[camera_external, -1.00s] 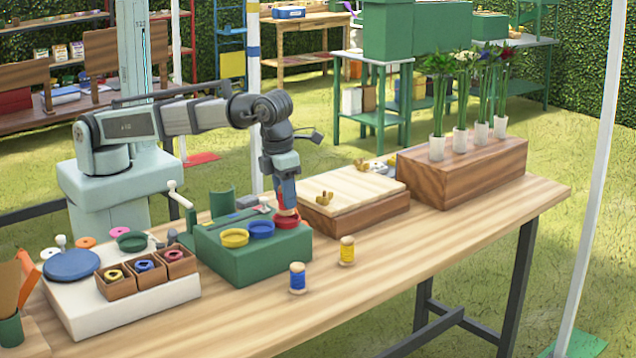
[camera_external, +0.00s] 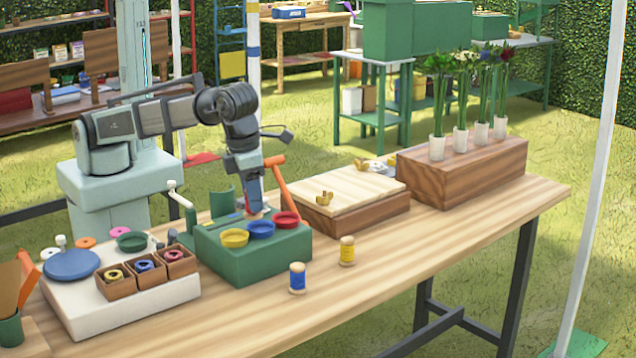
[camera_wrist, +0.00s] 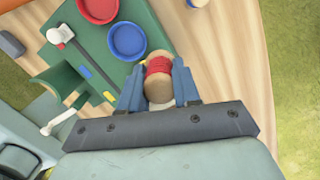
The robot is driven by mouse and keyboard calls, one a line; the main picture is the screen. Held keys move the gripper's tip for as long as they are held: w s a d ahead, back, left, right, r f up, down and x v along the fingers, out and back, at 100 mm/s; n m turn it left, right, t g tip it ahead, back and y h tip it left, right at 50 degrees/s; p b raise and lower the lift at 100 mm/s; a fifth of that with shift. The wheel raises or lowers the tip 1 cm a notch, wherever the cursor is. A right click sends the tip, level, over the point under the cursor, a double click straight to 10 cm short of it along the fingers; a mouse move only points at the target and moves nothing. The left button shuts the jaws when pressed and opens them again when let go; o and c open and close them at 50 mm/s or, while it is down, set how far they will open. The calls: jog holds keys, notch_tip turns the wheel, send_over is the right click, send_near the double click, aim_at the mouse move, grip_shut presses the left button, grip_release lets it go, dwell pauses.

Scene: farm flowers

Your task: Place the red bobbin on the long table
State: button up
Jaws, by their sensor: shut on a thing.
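My gripper (camera_external: 254,208) is behind the blue dish on the green box, low over the box's back part. In the wrist view its blue fingers (camera_wrist: 158,88) are shut on the red bobbin (camera_wrist: 158,67), a wooden spool with red thread. The bobbin lies between the fingertips, close to the blue dish (camera_wrist: 127,40). In the external view the bobbin is mostly hidden by the fingers. The long table (camera_external: 370,283) has a light wooden top that carries the box and other things.
The green box (camera_external: 255,262) holds yellow, blue and red dishes. A blue bobbin (camera_external: 297,278) and a yellow bobbin (camera_external: 347,251) stand upright on the table in front. A wooden board box (camera_external: 355,205) is to the right. The front right tabletop is clear.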

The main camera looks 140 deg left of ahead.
jog(key=w+d+f+m, duration=0.1)
jog(key=w+d+f, duration=0.4)
jog(key=w+d, duration=0.4)
jog(key=n, duration=0.3)
send_over(258, 321)
jog(key=shift+d+f, duration=0.2)
jog(key=shift+f, duration=2.3)
jog(key=shift+d+f, duration=0.15)
jog(key=shift+f, duration=2.35)
jog(key=shift+f, duration=0.1)
jog(key=o, duration=1)
jog(key=r, duration=0.4)
jog(key=d+r, duration=0.1)
jog(key=r, duration=0.7)
jog(key=shift+s+d, duration=0.15)
jog(key=shift+d, duration=0.1)
